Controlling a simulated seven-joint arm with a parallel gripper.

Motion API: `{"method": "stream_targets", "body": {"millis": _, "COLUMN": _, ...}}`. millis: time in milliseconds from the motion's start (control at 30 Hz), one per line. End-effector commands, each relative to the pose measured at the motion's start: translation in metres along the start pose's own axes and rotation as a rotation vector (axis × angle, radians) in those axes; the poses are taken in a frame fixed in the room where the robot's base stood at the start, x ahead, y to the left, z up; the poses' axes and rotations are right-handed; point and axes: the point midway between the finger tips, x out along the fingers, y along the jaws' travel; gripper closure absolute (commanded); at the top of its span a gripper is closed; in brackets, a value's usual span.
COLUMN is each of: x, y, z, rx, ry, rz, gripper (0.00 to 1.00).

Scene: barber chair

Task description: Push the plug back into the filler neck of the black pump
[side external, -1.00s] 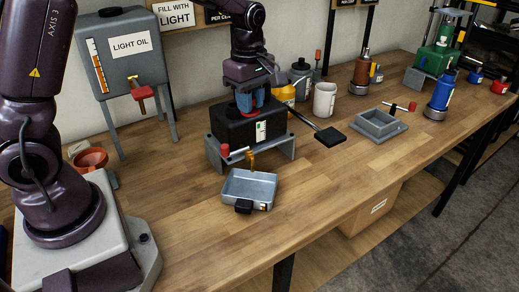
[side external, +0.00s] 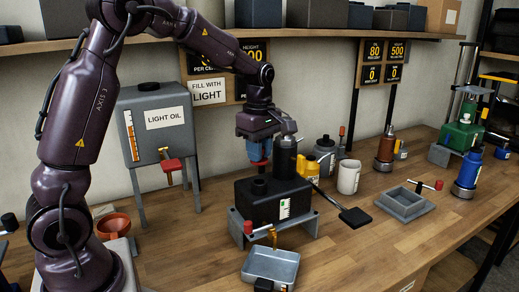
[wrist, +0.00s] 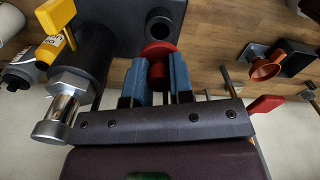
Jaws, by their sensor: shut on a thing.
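The black pump (side external: 268,205) sits on a grey stand on the bench, with its black upright cylinder (side external: 285,158) at the back right of its body. Its filler neck (side external: 260,185) stands up from the top face; the wrist view shows its round dark opening (wrist: 162,24). My gripper (side external: 259,155) is above and behind the pump body in the side view, left of the cylinder. Its blue fingers are shut on a red plug (wrist: 158,50), which also shows in the wrist view just below the neck opening. The plug is apart from the neck, and its lower end is partly hidden.
A grey light oil tank (side external: 155,120) with a red-handled tap stands left. A metal tray (side external: 270,266) is in front of the pump. The pump's black-ended lever (side external: 354,217) sticks out right, near a white mug (side external: 349,176).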

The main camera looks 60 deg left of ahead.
Motion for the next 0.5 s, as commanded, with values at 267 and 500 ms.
{"method": "stream_targets", "body": {"millis": 267, "x": -0.013, "y": 0.000, "z": 0.000, "rx": 0.000, "ry": 0.001, "rz": 0.001, "gripper": 1.00}}
{"method": "stream_targets", "body": {"millis": 500, "x": 0.009, "y": 0.000, "z": 0.000, "rx": 0.000, "ry": 0.000, "rz": 0.000, "gripper": 1.00}}
